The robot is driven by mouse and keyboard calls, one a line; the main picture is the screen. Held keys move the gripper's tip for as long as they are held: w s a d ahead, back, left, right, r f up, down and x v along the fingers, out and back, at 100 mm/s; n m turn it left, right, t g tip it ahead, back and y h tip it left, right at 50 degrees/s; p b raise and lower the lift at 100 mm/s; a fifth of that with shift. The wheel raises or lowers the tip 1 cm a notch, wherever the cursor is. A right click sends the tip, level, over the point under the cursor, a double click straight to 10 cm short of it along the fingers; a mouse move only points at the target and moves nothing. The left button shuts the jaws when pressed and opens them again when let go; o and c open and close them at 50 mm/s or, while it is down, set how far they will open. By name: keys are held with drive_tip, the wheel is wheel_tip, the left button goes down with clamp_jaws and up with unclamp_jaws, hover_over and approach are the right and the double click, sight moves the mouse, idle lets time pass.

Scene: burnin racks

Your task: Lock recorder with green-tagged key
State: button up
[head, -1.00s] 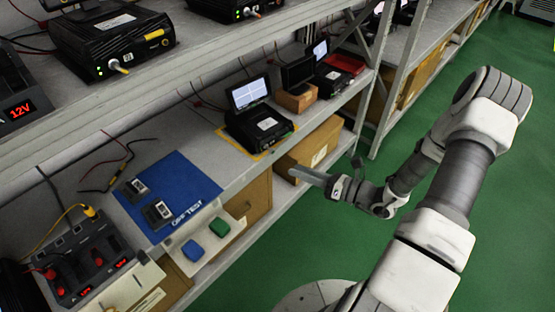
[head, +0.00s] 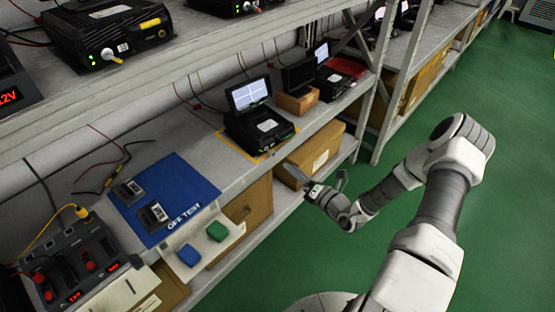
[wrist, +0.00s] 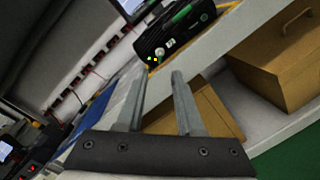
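A black recorder (head: 262,128) with a raised lit screen stands inside a yellow-taped outline on the middle shelf. The wrist view shows its front (wrist: 176,32) at the top, with a green strip, a round silvery fitting and small lights. I cannot make out a key in it. A green tag-like piece (head: 217,231) lies on a small white ledge beside a blue piece (head: 189,255); no key shaft can be made out. My gripper (head: 314,173) is out in front of the shelf, below the recorder. In the wrist view its fingers (wrist: 158,80) are apart, with nothing seen between them.
A blue mat (head: 180,183) with two small devices lies left of the recorder. Cardboard boxes (head: 312,157) sit on the lower shelf behind my gripper. The upper shelf (head: 190,55) overhangs at left, holding another recorder (head: 105,35). Green floor at right is clear.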

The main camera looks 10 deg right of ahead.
drive_tip(key=b+x, duration=0.1)
drive_tip(key=x, duration=0.6)
drive_tip(key=shift+w+a, duration=0.15)
drive_tip(key=shift+w, duration=0.2)
clamp_jaws()
